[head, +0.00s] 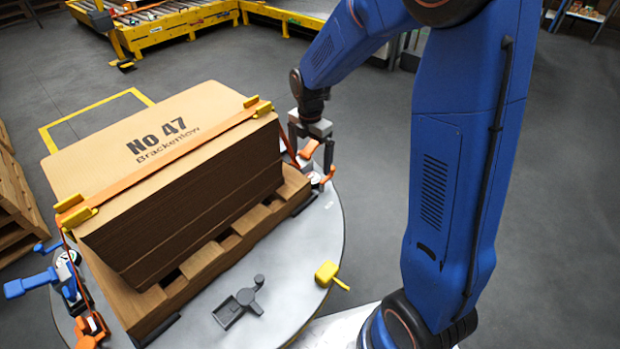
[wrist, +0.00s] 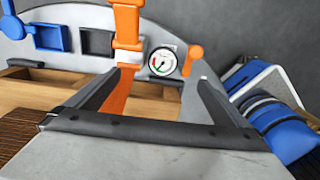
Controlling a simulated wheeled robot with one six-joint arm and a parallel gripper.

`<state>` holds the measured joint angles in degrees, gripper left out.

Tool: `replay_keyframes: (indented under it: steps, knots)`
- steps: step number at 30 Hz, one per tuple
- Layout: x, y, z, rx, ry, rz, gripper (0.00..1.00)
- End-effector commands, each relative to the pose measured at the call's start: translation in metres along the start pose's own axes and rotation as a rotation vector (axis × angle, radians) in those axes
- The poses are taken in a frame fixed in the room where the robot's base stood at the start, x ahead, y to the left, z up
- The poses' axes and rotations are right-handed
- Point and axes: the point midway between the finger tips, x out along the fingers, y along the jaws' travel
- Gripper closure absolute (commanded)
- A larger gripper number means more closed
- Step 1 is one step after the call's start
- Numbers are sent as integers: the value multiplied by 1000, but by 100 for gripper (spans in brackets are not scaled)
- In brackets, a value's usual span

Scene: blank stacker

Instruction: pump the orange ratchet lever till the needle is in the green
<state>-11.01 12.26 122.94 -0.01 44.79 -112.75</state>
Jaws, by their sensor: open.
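My gripper (head: 311,156) is open at the right end of the strapped cardboard stack, with its fingers pointing down around an orange part (head: 308,149) that looks like the ratchet lever. In the wrist view the open fingers (wrist: 160,77) have a broad orange piece (wrist: 127,22) ahead, near the left fingertip. I cannot tell whether it touches. A round white gauge (wrist: 163,62) with red and green marks sits right of the orange piece. Its needle is too small to read surely.
The cardboard stack (head: 180,190) sits on a wooden pallet (head: 215,258) on a round grey turntable (head: 300,285). Blue parts (head: 30,284) are at its left edge, a grey latch (head: 238,304) and a yellow handle (head: 328,273) at the front. Open floor lies to the right.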

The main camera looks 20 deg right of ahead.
Motion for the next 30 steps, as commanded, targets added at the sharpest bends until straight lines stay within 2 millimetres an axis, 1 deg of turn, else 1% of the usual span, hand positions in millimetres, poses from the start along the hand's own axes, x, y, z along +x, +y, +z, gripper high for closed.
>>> replay_keyframes:
  steps: [11,14,17,19,27,30]
  knots:
    - [0,0,0,0,0,0,0]
    - [-3,0,0,0,0,1,0]
    - [-12,0,0,0,-1,2,0]
    - [-22,0,0,0,-1,2,0]
    - [-70,1,0,0,-1,3,0]
    - [-83,0,0,0,0,1,0]
